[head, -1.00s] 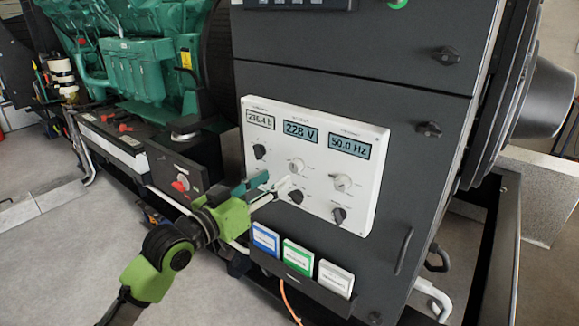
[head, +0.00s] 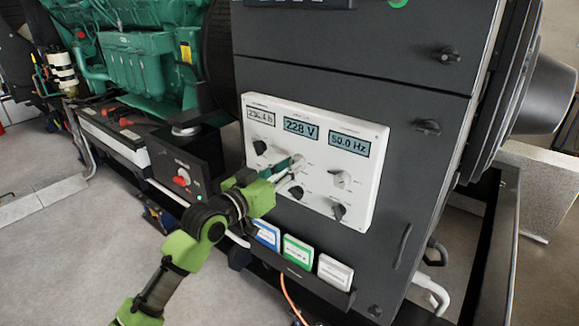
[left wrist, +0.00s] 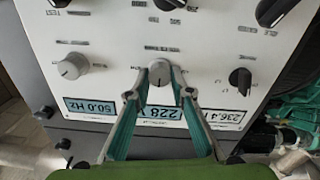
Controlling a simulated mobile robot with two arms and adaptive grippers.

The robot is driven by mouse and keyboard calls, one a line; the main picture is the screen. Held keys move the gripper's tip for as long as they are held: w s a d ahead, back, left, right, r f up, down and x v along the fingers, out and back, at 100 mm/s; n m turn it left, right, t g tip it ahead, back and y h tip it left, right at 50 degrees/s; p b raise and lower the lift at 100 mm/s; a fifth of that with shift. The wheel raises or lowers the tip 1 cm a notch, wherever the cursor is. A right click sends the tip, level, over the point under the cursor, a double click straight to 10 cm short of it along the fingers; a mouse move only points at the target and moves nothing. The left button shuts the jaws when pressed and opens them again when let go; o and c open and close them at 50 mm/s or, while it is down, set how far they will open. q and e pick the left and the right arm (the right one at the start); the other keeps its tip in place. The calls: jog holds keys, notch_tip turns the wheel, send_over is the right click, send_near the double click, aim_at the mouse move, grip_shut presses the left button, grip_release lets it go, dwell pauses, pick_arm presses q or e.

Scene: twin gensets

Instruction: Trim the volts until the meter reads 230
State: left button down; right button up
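The white meter panel (head: 376,152) is on the dark cabinet. Its middle display (head: 300,128) reads 228 V; it also shows upside down in the left wrist view (left wrist: 160,113). Below that display is a light grey round knob (left wrist: 160,72), partly hidden by my fingers in the head view. My left gripper (head: 291,170) is at this knob. In the left wrist view its teal fingertips (left wrist: 160,75) stand on either side of the knob, apart by about the knob's width. I cannot make out whether they touch it. My right gripper is not in view.
Another light knob (head: 342,180) and several black knobs, one at the lower right (head: 338,211), are close by. The other displays read 50.0 Hz (head: 349,145) and an hours value. A rack with blue, green and white booklets (head: 297,250) hangs below. A green engine (head: 135,65) stands at left.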

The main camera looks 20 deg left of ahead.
pick_arm(q)
jog(key=shift+m, duration=1.5)
jog(key=c, duration=1.8)
grip_release()
jog(key=v, duration=1.2)
